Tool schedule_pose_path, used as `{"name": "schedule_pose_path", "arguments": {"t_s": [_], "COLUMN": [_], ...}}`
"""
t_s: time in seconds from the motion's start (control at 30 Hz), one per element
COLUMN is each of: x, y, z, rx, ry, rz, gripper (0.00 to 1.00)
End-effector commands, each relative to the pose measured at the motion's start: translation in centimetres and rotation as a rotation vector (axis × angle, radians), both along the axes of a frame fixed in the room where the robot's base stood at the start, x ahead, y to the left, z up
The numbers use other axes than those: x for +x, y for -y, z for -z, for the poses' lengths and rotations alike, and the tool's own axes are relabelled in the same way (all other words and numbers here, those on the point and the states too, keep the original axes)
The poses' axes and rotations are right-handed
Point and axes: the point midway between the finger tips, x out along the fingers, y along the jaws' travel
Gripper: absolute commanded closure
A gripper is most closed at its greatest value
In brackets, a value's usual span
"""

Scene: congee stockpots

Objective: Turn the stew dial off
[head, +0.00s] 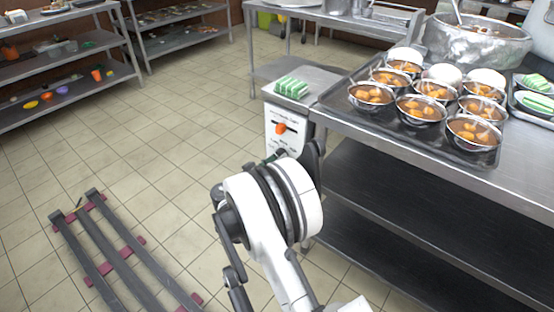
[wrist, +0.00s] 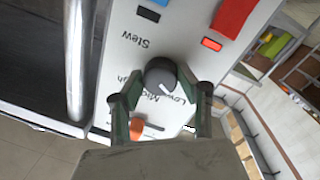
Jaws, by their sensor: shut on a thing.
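The stew dial (wrist: 158,74) is a round dark grey knob on a white panel (wrist: 125,55) marked "Stew" in the wrist view. A light pointer line on it slants to the lower right, near the printed "Low". My gripper (wrist: 161,88) has its green-and-dark fingers on either side of the dial, shut on it. In the head view the panel (head: 271,123) faces the aisle at the counter's end. There my gripper (head: 280,157) reaches its lower part, and my wrist hides the dial.
An orange-red switch (head: 281,128) sits higher on the panel. A tray (head: 352,112) of stew bowls stands on the counter at right. The tiled floor at left has a low rack (head: 110,250).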

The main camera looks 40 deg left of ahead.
Motion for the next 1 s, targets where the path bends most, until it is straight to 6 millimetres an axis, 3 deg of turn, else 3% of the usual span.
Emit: {"name": "schedule_pose_path", "arguments": {"t_s": [0.5, 1.0], "x": [-0.01, -0.02], "y": [0.17, 0.22], "z": [0.05, 0.01], "rx": [-0.407, -0.556], "ry": [-0.003, -0.005], "rz": [0.001, 0.001], "gripper": [0.92, 0.92]}}
